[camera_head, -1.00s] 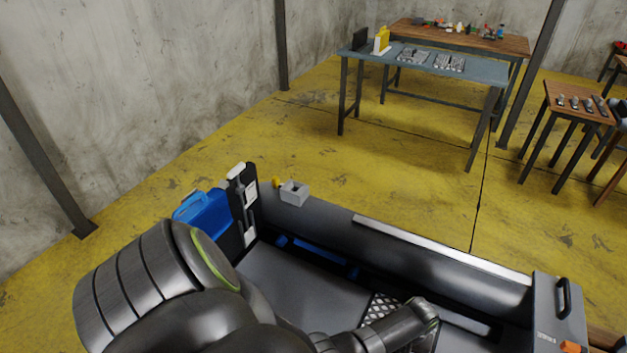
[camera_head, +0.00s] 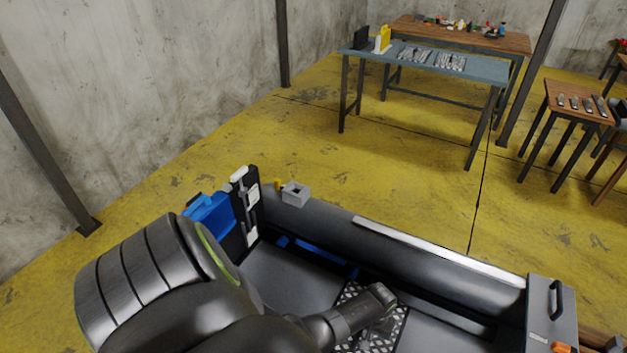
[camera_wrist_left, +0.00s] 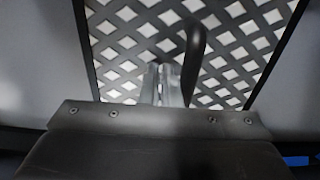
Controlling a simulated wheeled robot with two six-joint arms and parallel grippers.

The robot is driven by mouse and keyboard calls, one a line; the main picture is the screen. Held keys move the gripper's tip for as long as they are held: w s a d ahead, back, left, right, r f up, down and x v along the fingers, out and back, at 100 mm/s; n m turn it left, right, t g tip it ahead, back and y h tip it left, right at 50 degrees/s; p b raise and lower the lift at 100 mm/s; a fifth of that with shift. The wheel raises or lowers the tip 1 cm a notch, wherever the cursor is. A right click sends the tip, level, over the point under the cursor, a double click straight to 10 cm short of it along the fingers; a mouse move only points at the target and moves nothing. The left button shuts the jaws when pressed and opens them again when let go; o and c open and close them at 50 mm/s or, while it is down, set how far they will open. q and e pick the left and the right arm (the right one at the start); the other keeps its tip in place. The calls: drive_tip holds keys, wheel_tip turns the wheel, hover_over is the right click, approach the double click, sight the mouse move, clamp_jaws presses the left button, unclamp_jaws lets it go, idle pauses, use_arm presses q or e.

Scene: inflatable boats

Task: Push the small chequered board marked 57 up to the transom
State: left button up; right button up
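The small chequered board (camera_head: 350,290), dark with a white diamond pattern, lies on the boat's grey floor, partly covered by my left arm. I cannot read a number on it. The transom (camera_head: 252,225) is the upright dark panel at the left end of the boat, with bare floor between it and the board. My left gripper (camera_head: 388,296) is low over the board. In the left wrist view the chequered board (camera_wrist_left: 120,40) fills the upper middle behind my gripper fingers (camera_wrist_left: 178,75). Their opening is unclear, and so is contact with the board. My right gripper is out of view.
A blue motor (camera_head: 208,214) hangs outside the transom. The dark side tube (camera_head: 400,250) runs along the far side, with a blue bar (camera_head: 325,257) at its foot. A small grey box (camera_head: 295,194) sits on the tube's left end. A grey case (camera_head: 548,310) stands at right.

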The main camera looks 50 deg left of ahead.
use_arm(q)
drive_tip(key=a, duration=0.1)
drive_tip(key=s+a, duration=0.1)
drive_tip(key=a+p, duration=0.1)
drive_tip(key=shift+s+a, duration=0.3)
drive_tip(key=shift+a, duration=0.05)
drive_tip(key=shift+s+a+p, duration=0.15)
drive_tip(key=shift+s+a, duration=0.2)
drive_tip(key=shift+a, duration=0.45)
drive_tip(key=shift+s+a+p, duration=0.1)
drive_tip(key=shift+s+a, duration=0.2)
drive_tip(key=shift+a, duration=0.55)
drive_tip(key=shift+s+a+p, duration=0.15)
drive_tip(key=shift+s+a, duration=0.2)
drive_tip(key=shift+a, duration=0.45)
drive_tip(key=shift+s+a, duration=0.55)
drive_tip(key=shift+a, duration=0.8)
drive_tip(key=shift+s+a, duration=0.55)
drive_tip(key=shift+a, duration=0.75)
drive_tip(key=shift+s+a, duration=0.55)
drive_tip(key=shift+a, duration=0.8)
drive_tip(key=shift+w+d+p, duration=0.2)
drive_tip(key=shift+d, duration=0.3)
drive_tip(key=shift+w+d+p, duration=0.15)
drive_tip(key=shift+d, duration=0.3)
drive_tip(key=shift+r, duration=0.1)
wheel_tip(320, 180, up, 9)
drive_tip(key=p, duration=0.9)
